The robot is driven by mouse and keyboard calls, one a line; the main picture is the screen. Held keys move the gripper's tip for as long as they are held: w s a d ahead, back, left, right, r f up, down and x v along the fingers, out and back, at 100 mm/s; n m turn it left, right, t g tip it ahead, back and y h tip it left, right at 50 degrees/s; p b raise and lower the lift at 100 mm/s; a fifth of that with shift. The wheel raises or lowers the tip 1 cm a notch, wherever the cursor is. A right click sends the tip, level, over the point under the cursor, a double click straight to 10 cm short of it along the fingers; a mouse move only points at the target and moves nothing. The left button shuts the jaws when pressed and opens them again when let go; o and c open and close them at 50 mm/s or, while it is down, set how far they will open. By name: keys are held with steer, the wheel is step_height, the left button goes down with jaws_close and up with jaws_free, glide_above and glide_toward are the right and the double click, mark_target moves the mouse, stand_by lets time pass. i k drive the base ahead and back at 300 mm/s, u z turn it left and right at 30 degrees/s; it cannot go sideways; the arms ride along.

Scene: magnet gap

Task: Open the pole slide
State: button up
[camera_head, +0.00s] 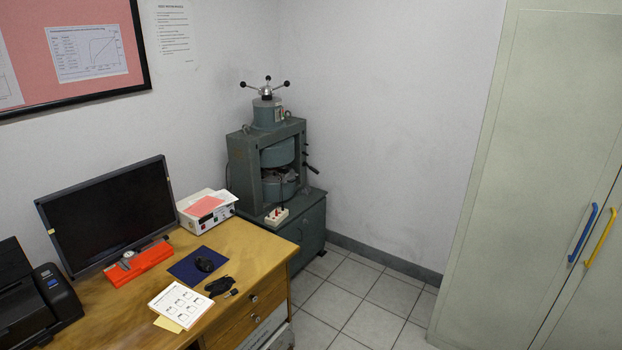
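A grey-green electromagnet machine (240,165) stands in the back corner on a cabinet of the same colour (314,225). A three-armed handle with dark knobs (267,87) sits on top of it. Two round pole drums (278,153) show inside its frame, one above the other, with a dark gap between them. Dark levers (311,168) stick out on its right side. I cannot tell which part is the pole slide or how it is set. My gripper is not in view.
A wooden desk (225,255) at left holds a monitor (110,215), a red caliper case (140,265), a white instrument box (207,210) and a printer (35,300). A pale cabinet (530,170) with blue and yellow handles stands right. The tiled floor (375,300) between is clear.

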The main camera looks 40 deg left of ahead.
mark_target(289, 175)
steer(key=u, duration=0.05)
steer(key=i, duration=2)
steer(key=u, duration=2.5)
